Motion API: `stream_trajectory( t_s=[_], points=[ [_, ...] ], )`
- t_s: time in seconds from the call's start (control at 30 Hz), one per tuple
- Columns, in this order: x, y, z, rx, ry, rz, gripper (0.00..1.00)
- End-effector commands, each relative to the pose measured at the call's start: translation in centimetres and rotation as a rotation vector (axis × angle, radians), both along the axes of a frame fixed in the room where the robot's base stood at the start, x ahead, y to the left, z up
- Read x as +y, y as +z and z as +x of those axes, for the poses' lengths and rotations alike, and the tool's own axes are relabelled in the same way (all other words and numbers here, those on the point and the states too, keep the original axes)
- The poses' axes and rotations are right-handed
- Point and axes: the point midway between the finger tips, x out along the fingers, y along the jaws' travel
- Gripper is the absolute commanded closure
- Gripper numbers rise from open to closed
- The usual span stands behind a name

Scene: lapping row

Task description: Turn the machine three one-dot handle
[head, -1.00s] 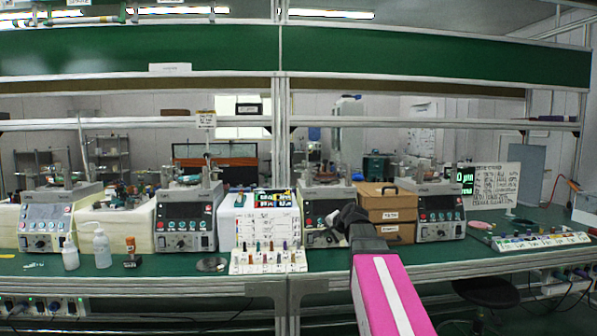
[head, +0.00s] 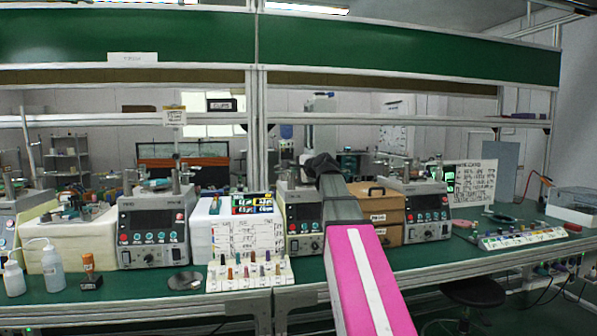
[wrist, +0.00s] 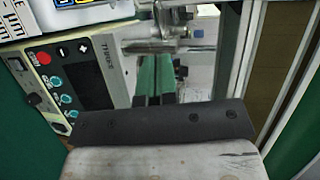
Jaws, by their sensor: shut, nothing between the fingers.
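The machine partly behind my arm, third from the left in the head view, has a grey panel (head: 304,212). In the wrist view its tilted panel (wrist: 82,75) shows a dark screen, a red button and teal buttons. A metal rod assembly (wrist: 168,46) lies across the top beyond my fingers; I cannot tell whether it is the one-dot handle, and no dot mark is legible. My gripper (wrist: 155,82) shows in the wrist view with its fingers together and empty, appearing short of the rod. In the head view its dark end (head: 322,168) is at the machine's top right.
Another machine (head: 153,228) stands left and one (head: 420,208) right, past brown boxes (head: 376,205). A white rack of coloured pegs (head: 248,272) stands in front. Bottles (head: 50,257) are at left. Shelf posts (head: 259,130) rise behind.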

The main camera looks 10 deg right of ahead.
Motion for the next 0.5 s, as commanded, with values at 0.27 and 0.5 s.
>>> stream_trajectory(
  t_s=[0.27,0.5],
  points=[
    [2.0,-1.0,5.2,0.002,0.002,0.000,1.00],
    [3.2,-1.7,8.0,0.002,0.001,-0.001,1.00]
  ],
)
